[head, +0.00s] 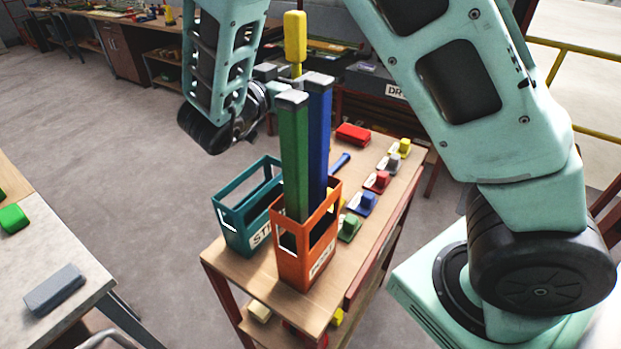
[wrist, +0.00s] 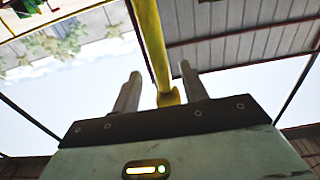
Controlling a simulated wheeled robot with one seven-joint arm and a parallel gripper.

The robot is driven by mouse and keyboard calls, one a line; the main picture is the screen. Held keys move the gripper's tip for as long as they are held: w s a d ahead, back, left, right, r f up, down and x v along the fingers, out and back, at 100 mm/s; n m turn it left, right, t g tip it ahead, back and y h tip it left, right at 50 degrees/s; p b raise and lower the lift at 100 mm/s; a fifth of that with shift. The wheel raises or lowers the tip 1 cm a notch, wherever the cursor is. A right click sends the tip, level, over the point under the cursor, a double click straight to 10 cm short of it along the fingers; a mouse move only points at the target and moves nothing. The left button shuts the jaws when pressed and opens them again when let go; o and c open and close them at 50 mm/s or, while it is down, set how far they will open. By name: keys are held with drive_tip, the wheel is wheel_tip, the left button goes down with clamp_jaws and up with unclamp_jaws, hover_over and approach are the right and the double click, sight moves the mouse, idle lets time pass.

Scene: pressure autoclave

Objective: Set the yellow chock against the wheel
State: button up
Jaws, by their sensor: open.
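A small yellow piece (head: 400,148) sits at the far end of a row of coloured pieces on the wooden bench; I cannot tell whether it is the chock. No wheel to set it against can be made out. My gripper (head: 283,72) is raised above the bench, partly hidden behind tall green and blue posts. In the wrist view its two fingers (wrist: 159,70) are apart. A yellow upright piece (head: 295,38) stands by the gripper; a yellow bar (wrist: 150,40) shows between the fingers, and I cannot tell whether it touches them.
An orange crate (head: 307,274) holds the green post (head: 295,155) and blue post (head: 319,125). A teal crate (head: 237,246) stands beside it. A red block (head: 353,134) lies on the bench. A grey-topped table (head: 75,255) is at the left; open floor lies between.

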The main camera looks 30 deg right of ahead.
drive_tip(key=x, duration=0.1)
drive_tip(key=p+x, duration=0.1)
drive_tip(key=shift+w+d+r, duration=0.25)
drive_tip(key=shift+d+r, duration=0.05)
drive_tip(key=shift+w+d+f, duration=0.15)
drive_tip(key=shift+w+d, duration=0.05)
drive_tip(key=shift+d, duration=0.15)
clamp_jaws()
idle(0.8)
